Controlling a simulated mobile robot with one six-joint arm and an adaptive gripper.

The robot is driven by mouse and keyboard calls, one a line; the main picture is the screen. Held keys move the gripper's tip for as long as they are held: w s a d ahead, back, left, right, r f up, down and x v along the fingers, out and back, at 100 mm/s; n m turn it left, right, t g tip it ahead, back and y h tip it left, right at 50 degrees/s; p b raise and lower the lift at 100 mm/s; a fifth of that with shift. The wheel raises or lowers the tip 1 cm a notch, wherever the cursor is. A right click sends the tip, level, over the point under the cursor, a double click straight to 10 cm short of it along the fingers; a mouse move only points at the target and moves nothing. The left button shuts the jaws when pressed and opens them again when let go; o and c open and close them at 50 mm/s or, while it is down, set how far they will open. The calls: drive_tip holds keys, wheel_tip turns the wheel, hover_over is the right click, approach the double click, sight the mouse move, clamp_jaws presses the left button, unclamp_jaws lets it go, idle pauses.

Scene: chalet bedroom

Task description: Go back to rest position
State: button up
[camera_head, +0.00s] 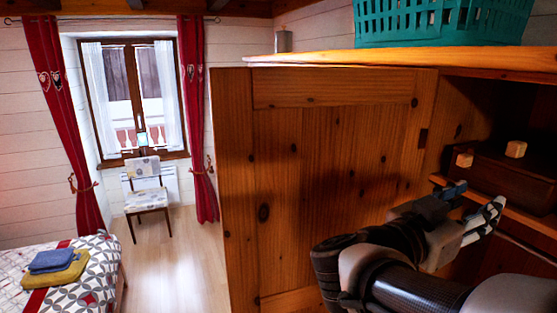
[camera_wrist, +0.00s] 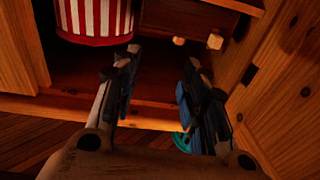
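My gripper (camera_head: 478,197) is at the right of the head view, in front of the open wooden cabinet (camera_head: 330,150). In the wrist view my gripper (camera_wrist: 161,60) has its two dark fingers wide apart, with nothing between them.
A red-and-white striped container (camera_wrist: 95,20) stands in the cabinet near the left finger. The bed (camera_head: 95,290) and chair (camera_head: 146,190) stand left; floor (camera_head: 170,265) between is clear.

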drive_tip(key=w+a+f+n+t+y+b, duration=0.2)
drive_tip(key=w+a+f+t+y+b, duration=0.1)
drive_tip(key=w+t, duration=0.25)
drive_tip(key=a+f+n+y+b, duration=1)
drive_tip(key=a+f+y, duration=0.5)
drive_tip(key=a+f, duration=0.15)
drive_tip(key=s+d+f+g+b, duration=0.1)
drive_tip(key=s+f+g+b, duration=0.2)
drive_tip(key=s+f, duration=0.7)
drive_tip(key=s+d+f+n+g+h+b, duration=0.1)
drive_tip(key=s+f+g+b, duration=0.3)
drive_tip(key=s+f, duration=0.7)
wheel_tip(320, 180, down, 3)
drive_tip(key=shift+s+d+r+g+b, duration=0.2)
drive_tip(key=shift+s+d+g+b, duration=0.1)
drive_tip(key=shift+d+g, duration=0.65)
